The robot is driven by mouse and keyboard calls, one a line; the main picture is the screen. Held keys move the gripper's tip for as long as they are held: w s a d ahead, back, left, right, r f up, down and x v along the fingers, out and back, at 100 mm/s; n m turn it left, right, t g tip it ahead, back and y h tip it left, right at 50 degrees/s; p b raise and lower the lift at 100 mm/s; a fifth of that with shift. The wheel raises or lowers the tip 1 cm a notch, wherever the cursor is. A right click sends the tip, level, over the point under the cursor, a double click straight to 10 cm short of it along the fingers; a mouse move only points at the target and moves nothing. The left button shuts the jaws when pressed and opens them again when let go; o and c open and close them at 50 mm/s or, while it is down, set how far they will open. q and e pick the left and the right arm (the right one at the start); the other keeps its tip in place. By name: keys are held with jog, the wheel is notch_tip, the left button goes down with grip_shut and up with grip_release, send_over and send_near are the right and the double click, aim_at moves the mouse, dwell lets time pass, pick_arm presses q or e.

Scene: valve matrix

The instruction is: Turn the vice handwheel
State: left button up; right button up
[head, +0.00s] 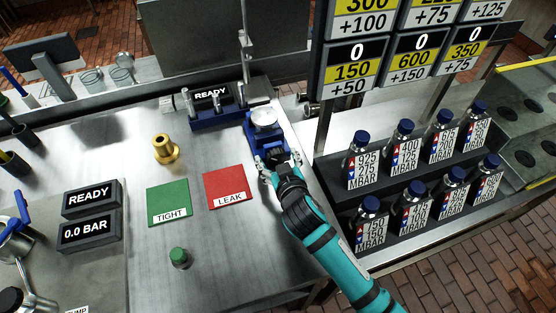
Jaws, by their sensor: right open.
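A blue vice (256,128) stands near the back right of the steel bench, with a round silver part (264,118) on top. My right gripper (280,163), on a teal arm from the lower right, is at the near end of the vice. Its fingers are spread open around the near end of the vice. The handwheel cannot be made out clearly; the gripper covers that end. I cannot tell whether the fingers touch it. My left gripper is not in view.
A brass fitting (165,149), a green TIGHT pad (168,201), a red LEAK pad (225,186) and a green button (179,257) are on the bench. A READY display (211,96) stands left of the vice. Racked bottles (415,160) stand right of my arm.

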jog(key=c, duration=1.2)
jog(key=shift+o, duration=0.2)
jog(key=shift+r+m+y+p, duration=0.1)
jog(key=shift+m+y+p, duration=0.3)
jog(key=shift+p, duration=0.15)
jog(key=shift+m+g+y, duration=0.3)
jog(key=shift+m, duration=0.2)
jog(key=o, duration=1.2)
jog(key=shift+c, duration=0.2)
jog(key=v, duration=1.2)
